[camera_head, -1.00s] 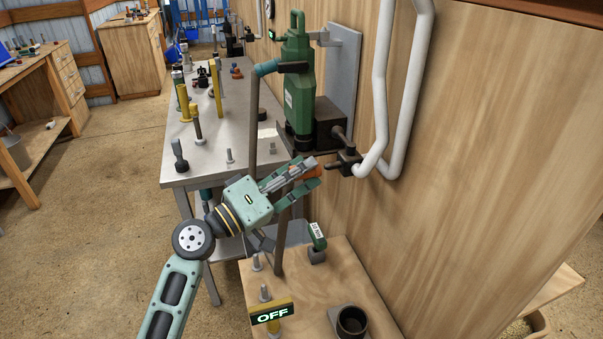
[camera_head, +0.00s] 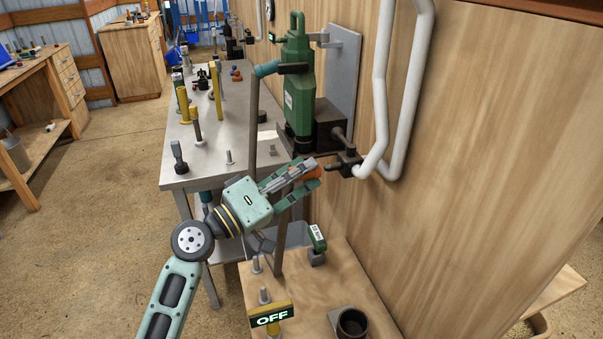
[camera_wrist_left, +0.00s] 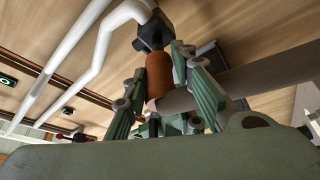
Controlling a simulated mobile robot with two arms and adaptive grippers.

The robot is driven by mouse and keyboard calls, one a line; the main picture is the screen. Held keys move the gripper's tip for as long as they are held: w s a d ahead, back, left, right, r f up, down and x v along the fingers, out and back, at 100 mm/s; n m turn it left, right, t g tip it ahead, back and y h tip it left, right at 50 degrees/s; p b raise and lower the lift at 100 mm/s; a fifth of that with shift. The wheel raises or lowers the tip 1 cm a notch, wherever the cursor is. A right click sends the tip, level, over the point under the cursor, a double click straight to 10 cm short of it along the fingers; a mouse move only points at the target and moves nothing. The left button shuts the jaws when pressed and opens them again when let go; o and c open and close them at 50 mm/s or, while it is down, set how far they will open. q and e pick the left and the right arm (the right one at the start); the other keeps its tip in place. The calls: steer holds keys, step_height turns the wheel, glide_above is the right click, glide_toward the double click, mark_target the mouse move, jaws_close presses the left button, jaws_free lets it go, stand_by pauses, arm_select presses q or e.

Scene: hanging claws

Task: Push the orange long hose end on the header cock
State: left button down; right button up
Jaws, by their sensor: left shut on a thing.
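The orange hose end (camera_head: 314,174) sits between the fingers of my left gripper (camera_head: 316,173), which is shut on it. In the left wrist view the orange end (camera_wrist_left: 158,78) stands between the green fingers (camera_wrist_left: 163,82), with its grey-brown hose (camera_wrist_left: 260,76) running off to the right. The dark header cock (camera_head: 347,161) is on the white pipe by the wooden wall, just right of the fingertips. In the wrist view the cock (camera_wrist_left: 152,32) lines up with the orange end and appears to meet it; I cannot tell how far they are joined. My right gripper is not in view.
The green machine (camera_head: 299,85) stands close above my left gripper. A metal bench (camera_head: 205,155) with upright tools is behind. A wooden board (camera_head: 300,295) with an OFF sign (camera_head: 271,315) is below. The wooden wall (camera_head: 480,170) closes the right side; the left floor is open.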

arm_select(q)
steer(key=shift+d, duration=0.1)
steer(key=shift+w+d, duration=0.3)
steer(key=shift+d, duration=0.5)
steer(key=shift+w+d, duration=0.25)
steer(key=shift+d, duration=0.5)
steer(key=c, duration=1.4)
jaws_free()
